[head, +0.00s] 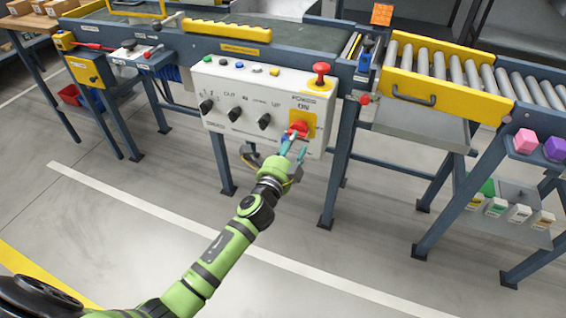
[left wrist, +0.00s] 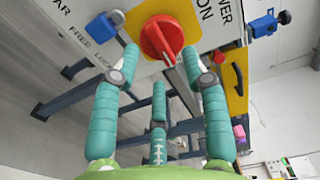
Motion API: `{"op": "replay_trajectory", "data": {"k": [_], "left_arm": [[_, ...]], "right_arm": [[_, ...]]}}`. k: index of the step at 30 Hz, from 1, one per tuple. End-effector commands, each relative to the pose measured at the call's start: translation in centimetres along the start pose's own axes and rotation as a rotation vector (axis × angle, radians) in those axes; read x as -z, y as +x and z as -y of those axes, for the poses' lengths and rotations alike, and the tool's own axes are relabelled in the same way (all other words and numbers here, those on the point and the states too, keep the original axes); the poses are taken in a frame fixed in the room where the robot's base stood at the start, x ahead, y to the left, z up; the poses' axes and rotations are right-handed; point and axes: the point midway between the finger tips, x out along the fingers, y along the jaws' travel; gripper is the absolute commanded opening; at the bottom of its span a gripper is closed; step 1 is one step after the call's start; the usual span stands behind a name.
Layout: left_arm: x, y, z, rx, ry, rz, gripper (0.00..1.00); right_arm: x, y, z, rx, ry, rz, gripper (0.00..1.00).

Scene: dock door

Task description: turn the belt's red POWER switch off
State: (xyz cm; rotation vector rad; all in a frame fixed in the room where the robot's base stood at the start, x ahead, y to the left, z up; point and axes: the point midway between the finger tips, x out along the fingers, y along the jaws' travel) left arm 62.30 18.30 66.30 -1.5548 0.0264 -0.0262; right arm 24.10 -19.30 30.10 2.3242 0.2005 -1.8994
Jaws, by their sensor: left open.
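The red POWER switch (head: 299,128) is a rotary knob on a yellow plate at the lower right of the white control box (head: 230,98). In the left wrist view the red knob (left wrist: 161,38) fills the top centre, beside the lettering ON. My left gripper (head: 288,148) is just below and in front of the switch. In the left wrist view its teal fingers (left wrist: 160,62) are spread, with the knob beyond and between their tips. I cannot tell whether they touch it. My right gripper is not in view.
The conveyor belt (head: 270,35) is behind the box. The floor in front is clear.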

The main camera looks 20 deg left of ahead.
Motion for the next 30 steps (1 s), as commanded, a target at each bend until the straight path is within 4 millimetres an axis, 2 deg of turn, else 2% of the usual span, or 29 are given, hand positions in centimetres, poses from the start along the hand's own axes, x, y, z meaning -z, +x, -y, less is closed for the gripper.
{"op": "replay_trajectory", "data": {"k": [1, 6, 12, 18, 30], "left_arm": [[0.1, -1.3, -0.2, -0.003, 0.0, -0.002, 0.45], [0.1, -5.0, -0.1, -0.002, -0.001, -0.002, 0.45], [0.1, -8.1, -0.1, -0.001, 0.0, -0.001, 0.45], [0.0, -9.2, 0.1, 0.001, 0.001, 0.0, 0.45], [0.0, -9.2, 0.1, 0.001, 0.001, -0.001, 0.45]], "right_arm": [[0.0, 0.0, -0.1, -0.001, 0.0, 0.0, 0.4], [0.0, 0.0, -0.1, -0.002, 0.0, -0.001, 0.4], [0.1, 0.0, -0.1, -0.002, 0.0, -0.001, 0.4], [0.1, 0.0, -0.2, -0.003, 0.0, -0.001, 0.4], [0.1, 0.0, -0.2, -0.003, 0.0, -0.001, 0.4]]}}
